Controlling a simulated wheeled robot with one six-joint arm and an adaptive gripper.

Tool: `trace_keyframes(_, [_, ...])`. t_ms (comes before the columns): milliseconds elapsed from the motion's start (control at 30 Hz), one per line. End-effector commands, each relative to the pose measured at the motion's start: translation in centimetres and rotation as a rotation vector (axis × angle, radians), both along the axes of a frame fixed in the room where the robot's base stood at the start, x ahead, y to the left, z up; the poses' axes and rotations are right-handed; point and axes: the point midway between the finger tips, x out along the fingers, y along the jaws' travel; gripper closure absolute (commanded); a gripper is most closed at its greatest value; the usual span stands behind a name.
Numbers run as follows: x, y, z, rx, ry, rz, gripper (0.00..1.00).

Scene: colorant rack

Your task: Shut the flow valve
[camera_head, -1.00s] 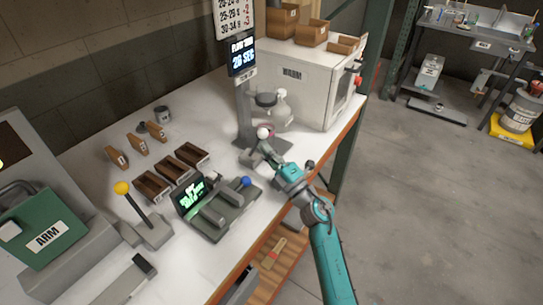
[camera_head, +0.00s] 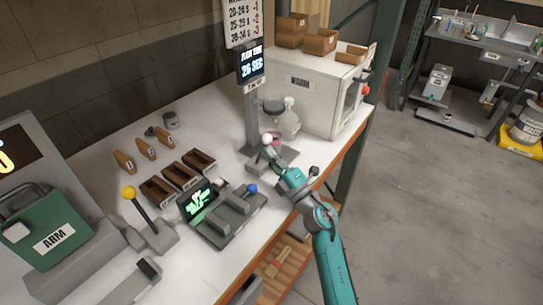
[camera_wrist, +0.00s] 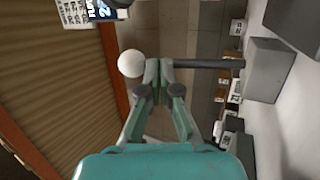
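The flow valve seems to be the lever with a white ball knob (camera_head: 268,138), near the foot of the grey post that bears the flow-time display (camera_head: 252,63). The display reads 26 SEC. In the wrist view the white ball (camera_wrist: 131,64) is just left of my fingertips, and a dark grey shaft (camera_wrist: 208,64) runs off to their right. My gripper (camera_wrist: 159,66) has its fingertips together in front of this line, with no object visible between them. Whether they touch the shaft I cannot tell. In the head view my gripper (camera_head: 274,163) is just below the ball.
A clear flask (camera_head: 284,124) stands behind the post. A white cabinet (camera_head: 312,92) is to its right. A scale-like device with a blue knob (camera_head: 252,188), a yellow-knobbed lever (camera_head: 129,193) and brown bins (camera_head: 180,175) stand on the white bench.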

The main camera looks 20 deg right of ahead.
Motion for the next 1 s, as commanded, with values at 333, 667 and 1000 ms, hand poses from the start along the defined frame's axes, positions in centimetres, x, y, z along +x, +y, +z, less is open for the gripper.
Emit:
trace_keyframes(333, [0.8, 0.6, 0.8, 0.001, -0.001, 0.001, 1.00])
trace_keyframes(667, [1.5, 1.1, 1.3, -0.059, 0.074, -0.001, 1.00])
trace_keyframes(1000, [2.4, 1.7, 1.7, -0.078, 0.106, 0.000, 1.00])
